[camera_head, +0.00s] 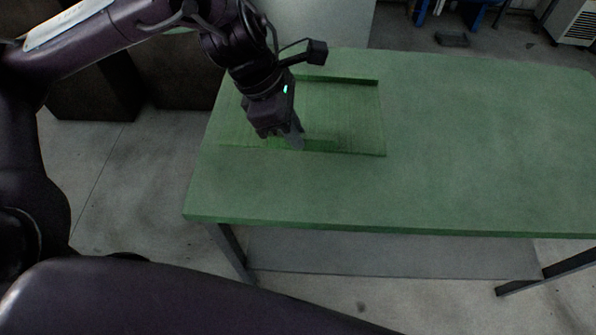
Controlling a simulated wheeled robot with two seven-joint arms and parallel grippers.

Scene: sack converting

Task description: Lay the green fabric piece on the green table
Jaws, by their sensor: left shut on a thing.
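The green fabric piece (345,112) is a flat, slightly brighter green sheet at the left part of the green table (470,150). Its far edge shows a darker strip, and its near edge looks uneven by the gripper. I cannot tell whether all of it touches the tabletop. My left gripper (297,142) points down at the near edge of the fabric and is shut on it. The gripper and wrist hide part of the fabric's left side. My right gripper is out of view.
The tabletop is clear to the right and in front of the fabric. A grey lower shelf (380,254) sits under the table between its legs. Dark boxes (95,88) stand on the floor at the left. A pale panel (335,22) stands behind the table.

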